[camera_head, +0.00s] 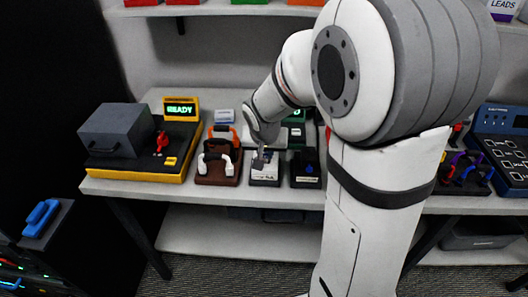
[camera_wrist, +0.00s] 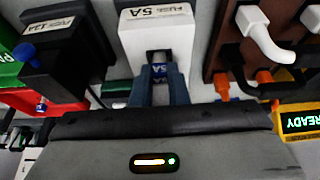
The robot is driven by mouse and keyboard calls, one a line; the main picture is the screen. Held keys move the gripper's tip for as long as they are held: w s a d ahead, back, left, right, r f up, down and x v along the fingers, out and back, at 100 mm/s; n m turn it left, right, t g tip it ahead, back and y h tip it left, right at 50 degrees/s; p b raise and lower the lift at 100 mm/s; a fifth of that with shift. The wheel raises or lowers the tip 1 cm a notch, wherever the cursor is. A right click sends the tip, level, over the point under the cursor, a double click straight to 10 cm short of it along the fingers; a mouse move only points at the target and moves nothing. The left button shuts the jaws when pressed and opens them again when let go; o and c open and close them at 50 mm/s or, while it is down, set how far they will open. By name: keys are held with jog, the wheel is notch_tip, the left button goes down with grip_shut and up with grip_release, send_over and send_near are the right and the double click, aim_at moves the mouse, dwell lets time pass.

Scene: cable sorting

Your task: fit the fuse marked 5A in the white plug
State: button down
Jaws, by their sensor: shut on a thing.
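My gripper (camera_wrist: 160,86) is shut on a small blue fuse (camera_wrist: 160,70) with a 5A marking. The fuse is at the dark slot in the front of a white box labelled 5A (camera_wrist: 156,32); I cannot tell whether it is clear of the slot. In the head view my gripper (camera_head: 261,155) points down over the white box (camera_head: 265,180) and hides the fuse. The white plug (camera_head: 214,157) is on a brown stand (camera_head: 218,179) just left of the box. In the wrist view, white cable ends (camera_wrist: 258,28) show on the stand at the right.
A black box labelled 13A (camera_wrist: 65,45) stands beside the white one. An orange plug (camera_head: 222,134) is behind the white plug. A yellow-and-black tester (camera_head: 179,165) with a READY display (camera_head: 181,110) is at the left. My arm hides much of the bench's right half.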

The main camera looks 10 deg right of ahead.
jog(key=c, duration=1.3)
grip_release()
jog(key=shift+c, duration=0.2)
jog(key=shift+o, duration=0.5)
jog(key=o, duration=0.5)
notch_tip(320, 180, up, 8)
jog(key=p, duration=0.5)
